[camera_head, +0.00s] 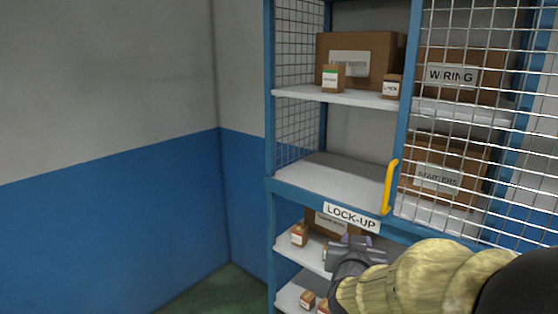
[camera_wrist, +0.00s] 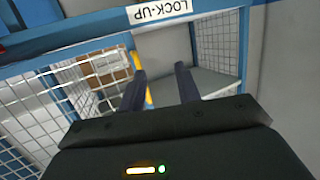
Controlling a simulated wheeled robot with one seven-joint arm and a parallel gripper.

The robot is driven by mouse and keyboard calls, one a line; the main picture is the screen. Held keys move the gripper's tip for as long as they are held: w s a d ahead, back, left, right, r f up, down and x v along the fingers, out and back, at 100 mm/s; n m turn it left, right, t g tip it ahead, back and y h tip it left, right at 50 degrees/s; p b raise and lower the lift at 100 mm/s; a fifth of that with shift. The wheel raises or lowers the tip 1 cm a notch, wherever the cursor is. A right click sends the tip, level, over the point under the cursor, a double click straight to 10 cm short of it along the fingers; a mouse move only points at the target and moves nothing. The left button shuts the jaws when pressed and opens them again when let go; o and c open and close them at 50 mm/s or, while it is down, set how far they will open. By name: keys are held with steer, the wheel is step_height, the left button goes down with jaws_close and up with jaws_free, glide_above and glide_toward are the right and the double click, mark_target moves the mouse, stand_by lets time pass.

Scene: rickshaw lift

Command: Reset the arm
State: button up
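My gripper (camera_head: 350,246) is at the lower right of the head view, in front of the lower shelves just under the LOCK-UP label (camera_head: 352,218). In the wrist view my gripper (camera_wrist: 160,68) has its two dark fingers apart, with nothing held between them. The yellow handle (camera_head: 390,187) on the mesh door stands above my gripper in the head view. In the wrist view the yellow handle (camera_wrist: 148,92) shows behind the left finger, partly hidden by it. My arm, in a tan sleeve, comes in from the lower right and hides part of the lower shelves.
A blue-framed cabinet has a mesh door (camera_head: 470,120) covering its right side; its left side is open. The middle shelf (camera_head: 330,172) is bare on the left. Boxes (camera_head: 360,58) stand on the upper shelf. Clear floor (camera_head: 225,290) shows at the lower left.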

steer(key=s+a+f+n+g+y, duration=0.3)
steer(key=s+f+g, duration=0.9)
steer(key=s+f, duration=0.4)
steer(key=shift+f+n+y, duration=0.4)
steer(key=shift+f+y, duration=0.5)
steer(key=shift+a, duration=0.2)
steer(key=shift+w+d, duration=0.1)
